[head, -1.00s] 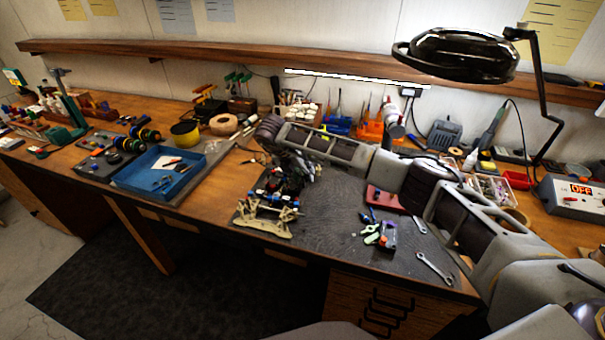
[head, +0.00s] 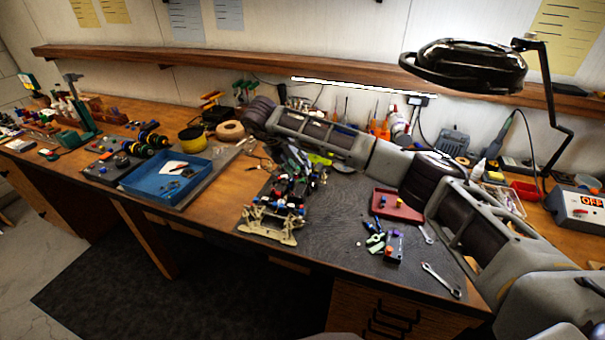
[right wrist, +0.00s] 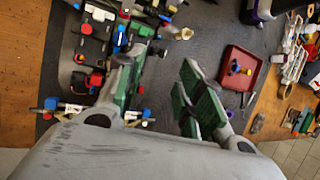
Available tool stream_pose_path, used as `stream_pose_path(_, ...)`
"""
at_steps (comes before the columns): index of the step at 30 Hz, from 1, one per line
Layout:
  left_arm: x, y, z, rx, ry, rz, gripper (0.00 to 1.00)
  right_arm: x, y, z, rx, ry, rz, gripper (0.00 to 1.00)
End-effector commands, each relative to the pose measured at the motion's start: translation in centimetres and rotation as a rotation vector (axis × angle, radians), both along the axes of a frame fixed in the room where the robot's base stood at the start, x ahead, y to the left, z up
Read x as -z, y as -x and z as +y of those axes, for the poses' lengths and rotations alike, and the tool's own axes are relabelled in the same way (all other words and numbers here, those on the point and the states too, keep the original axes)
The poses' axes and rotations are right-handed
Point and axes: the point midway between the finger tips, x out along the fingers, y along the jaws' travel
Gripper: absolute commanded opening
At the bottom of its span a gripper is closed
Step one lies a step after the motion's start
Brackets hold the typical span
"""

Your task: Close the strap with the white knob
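The RC car (head: 272,212) stands on the dark mat near the bench's front edge, with a pale bumper and blue, red and white parts. My right gripper (head: 297,172) is over the car's far side. In the right wrist view, the right gripper (right wrist: 163,85) is open, with green pads apart and nothing seen between them. The car's dark body (right wrist: 92,45) lies left of the fingers. A small whitish knob (right wrist: 184,33) shows beyond the left finger; I cannot tell whether it belongs to the strap. The strap is too small to make out. My left gripper is out of view.
A red tray (head: 398,207) with small parts lies right of the car. Loose tools and a wrench (head: 441,279) lie on the mat (head: 335,225). A blue tray (head: 166,178) is at the left. A black lamp (head: 465,65) hangs at the upper right.

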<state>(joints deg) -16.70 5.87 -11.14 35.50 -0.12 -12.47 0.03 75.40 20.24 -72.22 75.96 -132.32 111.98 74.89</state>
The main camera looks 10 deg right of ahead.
Motion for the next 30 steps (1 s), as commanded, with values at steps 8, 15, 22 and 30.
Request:
stream_pose_path(8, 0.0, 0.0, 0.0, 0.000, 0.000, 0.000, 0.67, -2.4, 0.4, 1.2, 0.001, 0.000, -0.001, 0.37)
stream_pose_path(15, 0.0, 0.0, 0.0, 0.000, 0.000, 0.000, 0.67, -2.7, 0.5, 1.4, 0.001, 0.000, -0.001, 0.37)
stream_pose_path(22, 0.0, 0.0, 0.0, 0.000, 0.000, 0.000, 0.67, -2.7, 0.5, 1.4, -0.001, -0.002, 0.000, 0.26)
stream_pose_path(30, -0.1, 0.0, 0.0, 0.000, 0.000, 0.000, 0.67, -0.6, 1.5, 4.0, -0.067, -0.121, 0.060, 0.23)
